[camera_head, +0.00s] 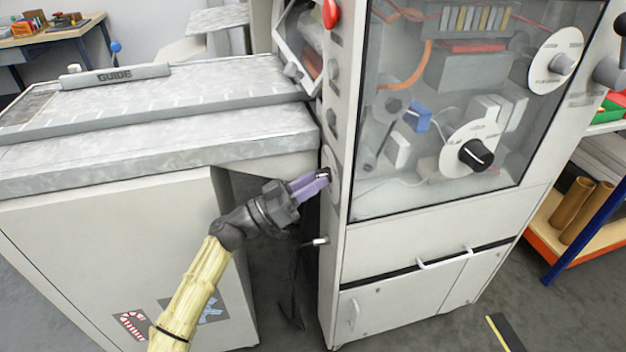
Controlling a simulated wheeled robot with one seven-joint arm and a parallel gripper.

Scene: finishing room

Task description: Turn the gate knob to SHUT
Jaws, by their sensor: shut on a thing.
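My gripper (318,180), with pale purple fingers, is at the narrow left side panel of the upright machine cabinet. It is shut on a knob in front of a pale round dial plate (334,168) there. The fingers hide most of this knob, and I can read neither its label nor its setting. A black knob with a white pointer line (476,154) sits on a white dial on the glazed front. A grey knob (562,64) sits on another white dial at the upper right. Their markings are too small to read.
A red button (331,13) and several small grey controls line the side panel above my gripper. A bed marked GUIDE (116,75) stands at the left, with a dark gap between it and the cabinet. A shelf with brown rolls (573,206) is at the right.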

